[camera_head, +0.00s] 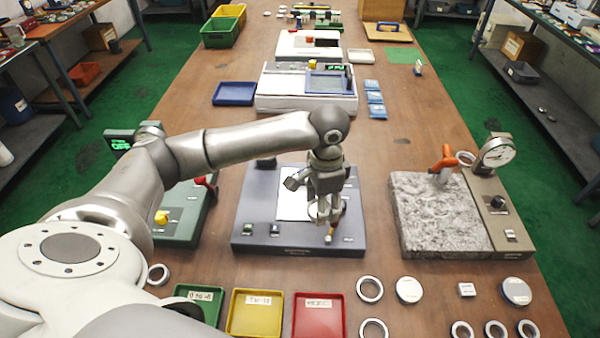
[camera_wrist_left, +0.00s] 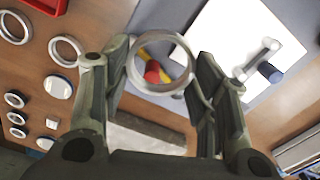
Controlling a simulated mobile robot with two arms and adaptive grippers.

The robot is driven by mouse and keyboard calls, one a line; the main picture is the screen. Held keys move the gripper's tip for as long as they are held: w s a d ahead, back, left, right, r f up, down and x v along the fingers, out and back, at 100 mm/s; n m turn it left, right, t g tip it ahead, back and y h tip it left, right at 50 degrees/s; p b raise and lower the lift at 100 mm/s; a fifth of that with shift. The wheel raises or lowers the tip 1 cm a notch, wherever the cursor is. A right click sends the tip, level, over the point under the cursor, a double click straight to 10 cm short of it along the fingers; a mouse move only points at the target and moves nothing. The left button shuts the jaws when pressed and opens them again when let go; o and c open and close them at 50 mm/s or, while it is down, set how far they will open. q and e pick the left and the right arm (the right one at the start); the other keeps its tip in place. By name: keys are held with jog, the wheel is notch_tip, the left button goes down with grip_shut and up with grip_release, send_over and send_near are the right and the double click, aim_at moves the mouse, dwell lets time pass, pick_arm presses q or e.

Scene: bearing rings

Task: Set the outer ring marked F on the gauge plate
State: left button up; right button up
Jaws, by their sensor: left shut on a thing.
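My left gripper (camera_head: 323,210) is shut on a pale metal ring (camera_wrist_left: 160,64), held upright between its fingers in the left wrist view. No letter is legible on the ring. In the head view the gripper hangs over the right part of a dark blue-grey base (camera_head: 260,205) with a white sheet (camera_head: 292,205). A speckled granite plate (camera_head: 440,225) with a dial gauge (camera_head: 496,152) stands to the right, apart from the gripper. I cannot tell which of these is the gauge plate. My right gripper is out of view.
Loose rings (camera_head: 370,289) and pale discs (camera_head: 408,289) lie at the front right. Green, yellow (camera_head: 254,315) and red trays stand in front of the base. An orange-handled part (camera_head: 443,160) rises from the granite plate. Bare table separates the base and granite plate.

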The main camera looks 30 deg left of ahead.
aim_at(302, 201)
pick_arm(q)
jog(key=w+a+f+m+p, duration=0.1)
jog(key=a+m, duration=0.1)
jog(key=w+a+m+p, duration=0.1)
jog(key=w+a+m, duration=0.1)
jog(key=a, duration=0.1)
jog(key=w+a+f+m+p, duration=0.1)
jog(key=a+m+p, duration=0.1)
jog(key=shift+w+a+f, duration=0.3)
jog(key=shift+a+f, duration=0.05)
jog(key=shift+w+a+f+m, duration=0.1)
jog(key=shift+a+f+m, duration=0.15)
jog(key=shift+a+m, duration=0.3)
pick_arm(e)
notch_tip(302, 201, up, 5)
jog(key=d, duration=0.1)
pick_arm(q)
jog(key=shift+f+b, duration=0.45)
jog(key=shift+f, duration=0.2)
notch_tip(302, 201, down, 3)
jog(key=b, duration=0.3)
jog(key=shift+b, duration=0.35)
jog(key=shift+r, duration=0.1)
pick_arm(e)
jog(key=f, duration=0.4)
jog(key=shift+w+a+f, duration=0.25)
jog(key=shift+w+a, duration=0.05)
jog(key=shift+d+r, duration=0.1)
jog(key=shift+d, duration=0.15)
